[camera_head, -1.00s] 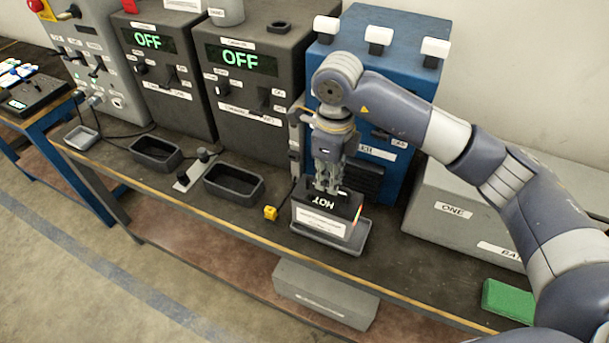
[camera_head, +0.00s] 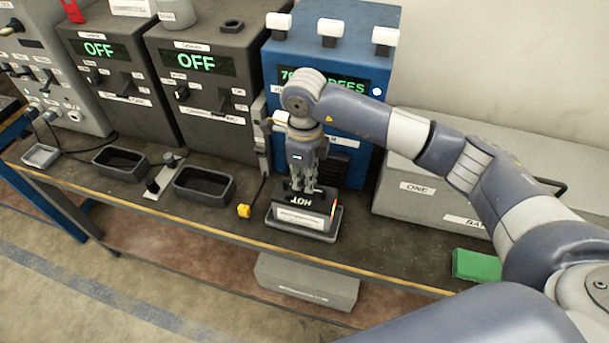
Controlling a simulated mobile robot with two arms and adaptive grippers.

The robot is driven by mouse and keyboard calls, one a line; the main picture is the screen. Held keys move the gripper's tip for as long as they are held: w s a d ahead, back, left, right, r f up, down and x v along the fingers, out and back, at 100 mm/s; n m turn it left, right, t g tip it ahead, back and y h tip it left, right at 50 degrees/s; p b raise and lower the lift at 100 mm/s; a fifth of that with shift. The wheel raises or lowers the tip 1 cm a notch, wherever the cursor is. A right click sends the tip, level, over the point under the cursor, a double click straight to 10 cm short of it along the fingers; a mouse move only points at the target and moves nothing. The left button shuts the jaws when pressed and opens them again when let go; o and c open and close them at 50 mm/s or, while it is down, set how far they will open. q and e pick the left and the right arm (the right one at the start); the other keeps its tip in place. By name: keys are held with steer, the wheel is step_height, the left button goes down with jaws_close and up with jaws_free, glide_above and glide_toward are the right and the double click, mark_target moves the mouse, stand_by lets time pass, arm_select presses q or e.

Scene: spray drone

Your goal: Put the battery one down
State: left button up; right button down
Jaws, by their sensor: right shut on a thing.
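A black block marked HOT (camera_head: 291,200), with a white label on its front and a small coloured strip at its right side, is in or just over a shallow grey tray (camera_head: 272,221) at the middle of the bench. The block seems to be battery one, but its small label is too small to read. My right gripper (camera_head: 301,186) points down from above and is shut on the top of the block. Whether the block's underside touches the tray floor is hidden. My left gripper is not in view.
Behind stands a blue machine (camera_head: 336,62) with a lit degrees display; two dark machines showing OFF (camera_head: 200,95) are left.

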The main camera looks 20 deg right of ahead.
steer(key=c, duration=1.8)
jaws_free()
steer(key=shift+o, duration=0.5)
steer(key=shift+s, duration=0.15)
steer(key=shift+r, duration=0.55)
step_height(320, 180, up, 11)
steer(key=b, duration=0.3)
